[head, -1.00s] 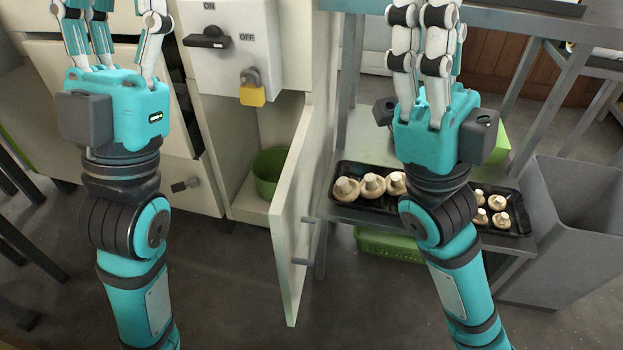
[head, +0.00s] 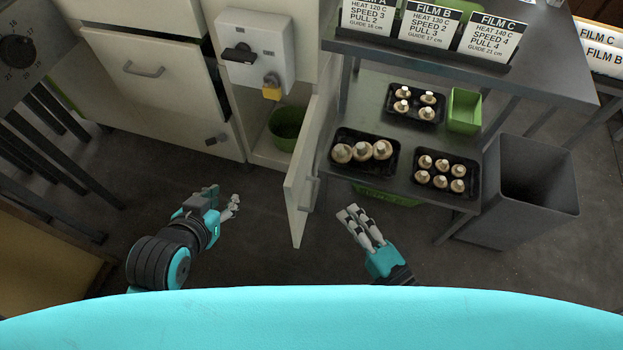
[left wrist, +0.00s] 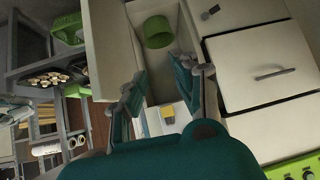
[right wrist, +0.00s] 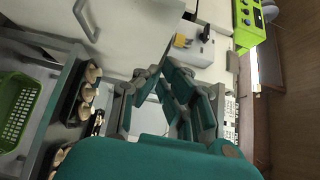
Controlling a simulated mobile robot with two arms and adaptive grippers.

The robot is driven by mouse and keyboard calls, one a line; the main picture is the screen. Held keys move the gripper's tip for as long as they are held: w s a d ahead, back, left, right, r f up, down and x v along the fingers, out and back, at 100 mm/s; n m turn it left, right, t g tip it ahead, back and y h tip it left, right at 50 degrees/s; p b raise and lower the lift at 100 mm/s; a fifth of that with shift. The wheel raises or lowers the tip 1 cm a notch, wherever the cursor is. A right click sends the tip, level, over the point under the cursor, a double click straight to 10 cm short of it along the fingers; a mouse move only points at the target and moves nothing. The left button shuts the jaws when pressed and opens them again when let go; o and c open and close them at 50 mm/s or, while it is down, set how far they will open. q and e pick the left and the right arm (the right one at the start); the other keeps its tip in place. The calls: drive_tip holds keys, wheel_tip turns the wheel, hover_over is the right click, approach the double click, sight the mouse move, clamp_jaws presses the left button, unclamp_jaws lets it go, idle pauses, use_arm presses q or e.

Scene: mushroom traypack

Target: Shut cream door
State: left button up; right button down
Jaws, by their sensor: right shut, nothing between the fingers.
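The cream door (head: 304,185) stands ajar on the low cabinet, its free edge swung out towards me, in the head view. Its handle (head: 309,192) is on the right face. My left gripper (head: 230,203) is open and empty, left of the door, in front of the cabinet opening. My right gripper (head: 356,222) is shut and empty, right of the door and apart from it. In the right wrist view the door (right wrist: 125,35) and its handle (right wrist: 85,20) show at upper left. In the left wrist view the door (left wrist: 110,45) is left of the opening.
A green bin (head: 287,128) stands inside the cabinet. A switch box (head: 255,50) with a yellow padlock (head: 271,90) is above. Right of the door is a metal shelf (head: 375,88) with mushroom trays (head: 388,173). A grey bin (head: 520,200) stands further right. The floor before the door is clear.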

approach(299, 168)
drive_tip(key=w+d, duration=0.1)
drive_tip(key=w, duration=0.2)
drive_tip(key=shift+w+a, duration=0.25)
drive_tip(key=shift+a, duration=0.65)
drive_tip(key=shift+w+a, duration=0.3)
drive_tip(key=shift+a, duration=0.55)
